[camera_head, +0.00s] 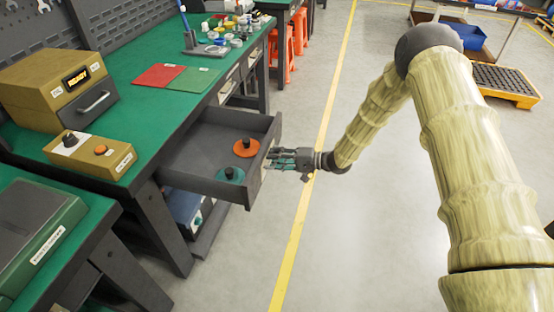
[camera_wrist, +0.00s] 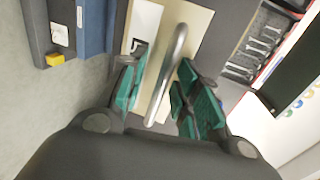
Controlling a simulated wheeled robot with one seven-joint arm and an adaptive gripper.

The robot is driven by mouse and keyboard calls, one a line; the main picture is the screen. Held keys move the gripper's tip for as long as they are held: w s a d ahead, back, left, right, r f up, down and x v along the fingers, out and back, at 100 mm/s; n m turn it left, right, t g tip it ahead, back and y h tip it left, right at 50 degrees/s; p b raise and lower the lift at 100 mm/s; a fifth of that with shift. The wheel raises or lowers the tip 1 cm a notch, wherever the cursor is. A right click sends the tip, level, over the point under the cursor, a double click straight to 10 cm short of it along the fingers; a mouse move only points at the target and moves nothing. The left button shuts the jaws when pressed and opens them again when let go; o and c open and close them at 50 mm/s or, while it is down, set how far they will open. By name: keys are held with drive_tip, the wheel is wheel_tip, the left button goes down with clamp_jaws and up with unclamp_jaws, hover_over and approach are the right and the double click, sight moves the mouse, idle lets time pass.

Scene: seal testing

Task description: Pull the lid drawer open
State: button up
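The lid drawer (camera_head: 192,155) stands pulled out from under the green workbench in the head view. An orange lid (camera_head: 246,148) and a teal lid (camera_head: 230,175) lie in it. My gripper (camera_head: 278,159) is at the drawer's front face, on its right side in the picture. In the wrist view, the curved metal handle (camera_wrist: 166,75) on the pale drawer front runs between the green finger pads of my gripper (camera_wrist: 163,97). Gaps show on both sides of the handle, so the fingers look open around it. In the head view the handle is mostly hidden by the fingers.
A box marked READY (camera_head: 60,85) and a control box (camera_head: 92,155) stand on the bench (camera_head: 150,112). Red and green mats (camera_head: 192,79) and small containers lie farther back. Blue items sit below the drawer. The floor (camera_head: 370,230) right of the drawer is clear.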

drive_tip(key=shift+d, duration=0.1)
drive_tip(key=v, duration=1.2)
drive_tip(key=s+f+t+h+p, duration=0.1)
drive_tip(key=s+f+h+p, duration=0.2)
drive_tip(key=s+f+h, duration=0.9)
drive_tip(key=s+d+f+n+g+h+p, duration=0.1)
drive_tip(key=s+d+g, duration=0.2)
drive_tip(key=s, duration=1.4)
drive_tip(key=s+d+f+n+g+h+p, duration=0.1)
drive_tip(key=s+d+n+g, duration=0.1)
drive_tip(key=s, duration=1.6)
drive_tip(key=shift+s+d+n+g+h+p, duration=0.15)
drive_tip(key=shift+d+n+g+h+p, duration=0.15)
drive_tip(key=shift+d+g, duration=0.35)
